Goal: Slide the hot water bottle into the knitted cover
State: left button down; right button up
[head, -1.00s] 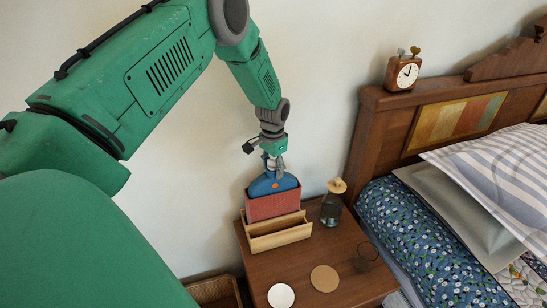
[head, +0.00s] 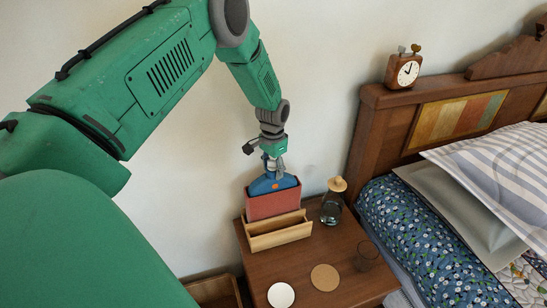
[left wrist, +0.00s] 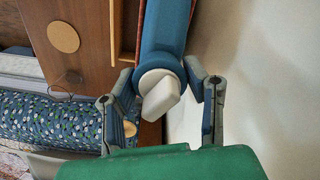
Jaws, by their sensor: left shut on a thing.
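The blue hot water bottle (head: 273,185) stands upright, partly inside the red knitted cover (head: 272,207). Its rounded upper part, with an orange spot, shows above the cover's mouth; its lower part is hidden inside. My left gripper (head: 275,170) is above it, shut on the bottle's top end. In the left wrist view, the fingers of my left gripper (left wrist: 160,82) flank the white stopper (left wrist: 159,92) and neck of the blue bottle (left wrist: 166,30). The cover stands upright behind or in a light wooden holder (head: 280,238); I cannot tell which. My right gripper is not in view.
The wooden nightstand (head: 340,260) also carries a glass carafe with a wooden stopper (head: 332,207), a drinking glass (head: 367,256), a cork coaster (head: 324,278) and a white disc (head: 281,295). The wall is close behind; the bed (head: 410,220) stands to the right.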

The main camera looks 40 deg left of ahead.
pick_arm(q)
jog(key=shift+w+f+b, duration=0.1)
jog(key=shift+f+b, duration=0.2)
jog(key=shift+f, duration=0.1)
dwell(0.4)
jog(key=c, duration=0.8)
grip_release()
jog(key=shift+o, duration=0.3)
jog(key=shift+s, duration=0.2)
jog(key=shift+o, duration=0.8)
jog(key=shift+w+r+p, duration=0.1)
jog(key=shift+r+p, duration=3.35)
jog(key=shift+r, duration=1.05)
